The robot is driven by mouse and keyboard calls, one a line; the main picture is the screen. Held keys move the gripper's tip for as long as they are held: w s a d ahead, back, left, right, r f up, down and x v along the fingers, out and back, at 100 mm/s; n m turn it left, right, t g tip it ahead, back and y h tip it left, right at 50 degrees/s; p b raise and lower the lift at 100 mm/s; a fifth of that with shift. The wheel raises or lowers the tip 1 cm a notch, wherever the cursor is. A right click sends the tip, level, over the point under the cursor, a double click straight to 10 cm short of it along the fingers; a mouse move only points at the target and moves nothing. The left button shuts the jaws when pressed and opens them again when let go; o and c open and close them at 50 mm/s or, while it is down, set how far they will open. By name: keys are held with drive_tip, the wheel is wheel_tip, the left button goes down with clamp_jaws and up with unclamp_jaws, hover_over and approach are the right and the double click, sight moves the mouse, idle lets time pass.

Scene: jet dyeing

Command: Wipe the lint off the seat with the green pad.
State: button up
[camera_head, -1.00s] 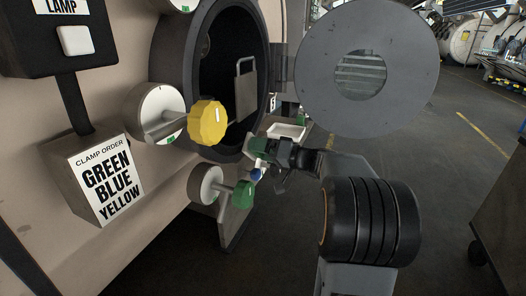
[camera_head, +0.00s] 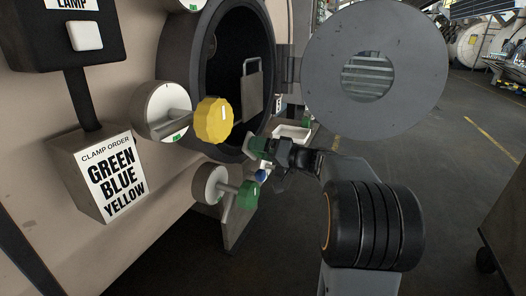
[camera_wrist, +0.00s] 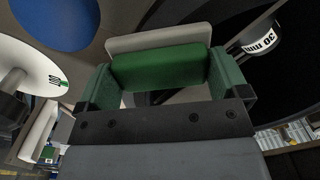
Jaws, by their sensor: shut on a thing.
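My gripper (camera_wrist: 162,85) is shut on the green pad (camera_wrist: 158,68), which has a pale grey backing and sits between the two green fingers. In the head view my gripper (camera_head: 262,152) is small, at the lower right of the round opening, close to its rim. The pad (camera_head: 255,147) shows there as a small green patch. The seat appears to be the dark ring (camera_head: 176,60) around the opening; a curved dark surface also fills the right of the wrist view. I cannot make out lint on it, nor whether the pad touches it.
The round grey door (camera_head: 415,60) hangs open to the right. Yellow (camera_head: 213,120), green (camera_head: 248,194) and blue (camera_head: 261,176) clamp knobs stick out near the opening. A white tray (camera_head: 292,133) lies behind my gripper. Open floor is on the right.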

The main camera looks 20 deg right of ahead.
drive_tip(key=w+d+b, duration=0.1)
drive_tip(key=w+d, duration=0.3)
drive_tip(key=d, duration=0.1)
drive_tip(key=shift+w, duration=0.35)
idle(0.4)
drive_tip(key=shift+f+b, duration=0.15)
drive_tip(key=shift+b, duration=0.4)
drive_tip(key=shift+s+a+b, duration=2.4)
drive_tip(key=shift+a+b, duration=0.2)
drive_tip(key=shift+b, duration=0.8)
drive_tip(key=b+v, duration=0.2)
drive_tip(key=v, duration=0.4)
